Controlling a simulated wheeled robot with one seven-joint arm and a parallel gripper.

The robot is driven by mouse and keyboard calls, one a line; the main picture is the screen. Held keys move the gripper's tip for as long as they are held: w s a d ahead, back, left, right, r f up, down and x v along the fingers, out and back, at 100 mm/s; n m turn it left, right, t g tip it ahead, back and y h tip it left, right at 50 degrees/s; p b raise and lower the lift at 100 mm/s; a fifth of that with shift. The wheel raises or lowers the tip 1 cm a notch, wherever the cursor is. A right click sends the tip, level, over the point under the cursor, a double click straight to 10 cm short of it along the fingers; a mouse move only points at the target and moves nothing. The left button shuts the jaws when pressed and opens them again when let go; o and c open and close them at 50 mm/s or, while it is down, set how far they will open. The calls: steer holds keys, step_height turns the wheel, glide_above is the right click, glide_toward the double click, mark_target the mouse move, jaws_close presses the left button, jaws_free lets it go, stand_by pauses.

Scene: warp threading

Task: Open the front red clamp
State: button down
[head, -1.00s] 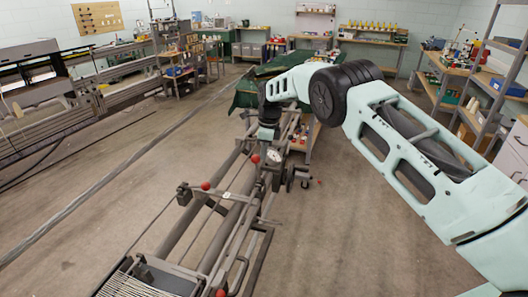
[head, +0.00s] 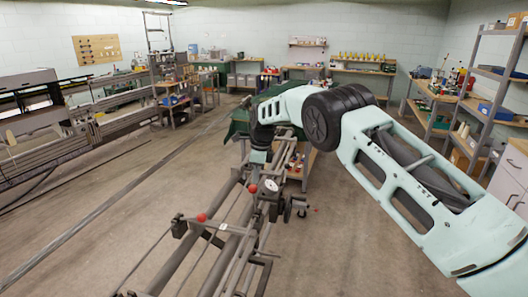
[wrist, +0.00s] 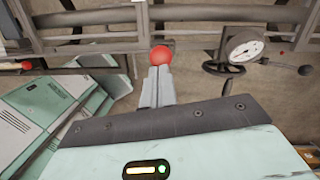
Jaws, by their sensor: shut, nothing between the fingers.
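Red ball knobs sit on the frame of the long grey machine (head: 190,250). One red knob (head: 253,188) is just below my gripper (head: 257,160) in the head view, and another red knob (head: 201,217) is nearer and to the left. In the wrist view, a red knob (wrist: 161,55) is right at the tips of my gripper's grey fingers (wrist: 158,84). The fingers are shut and hold nothing. I cannot tell whether they touch the knob. A second red knob (wrist: 26,65) shows at the left. The clamp bodies are mostly hidden or too small to read.
A round white gauge (wrist: 243,45) and a dark handwheel (wrist: 222,67) stand close right of my fingers. Machine rails and bars run around the knobs. Open concrete floor (head: 350,240) lies to the right. Shelves (head: 490,90) and benches line the walls.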

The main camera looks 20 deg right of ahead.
steer(key=d+r+b, duration=0.2)
steer(key=d+r, duration=0.1)
steer(key=r, duration=1.2)
steer(key=shift+s+d, duration=0.25)
steer(key=shift+d, duration=0.1)
steer(key=s+a+n+b, duration=0.1)
steer(key=s+a+n, duration=0.4)
steer(key=s, duration=0.4)
steer(key=s+a+n, duration=0.3)
steer(key=s+n, duration=0.3)
steer(key=s, duration=0.2)
steer(key=s+a+n+b, duration=0.1)
steer(key=s+a+n, duration=0.45)
steer(key=s, duration=0.35)
steer(key=s+d+f+n, duration=0.2)
steer(key=s+f+n, duration=0.1)
steer(key=s, duration=0.5)
steer(key=s+d+f+n, duration=0.2)
steer(key=s+n, duration=0.4)
steer(key=s, duration=0.2)
steer(key=s+d+f+n+h, duration=0.1)
steer(key=s+d+f+n, duration=0.1)
steer(key=s, duration=0.7)
steer(key=shift+d+f+n+b, duration=0.25)
steer(key=shift+f+n+b, duration=0.2)
steer(key=shift+f+n, duration=0.55)
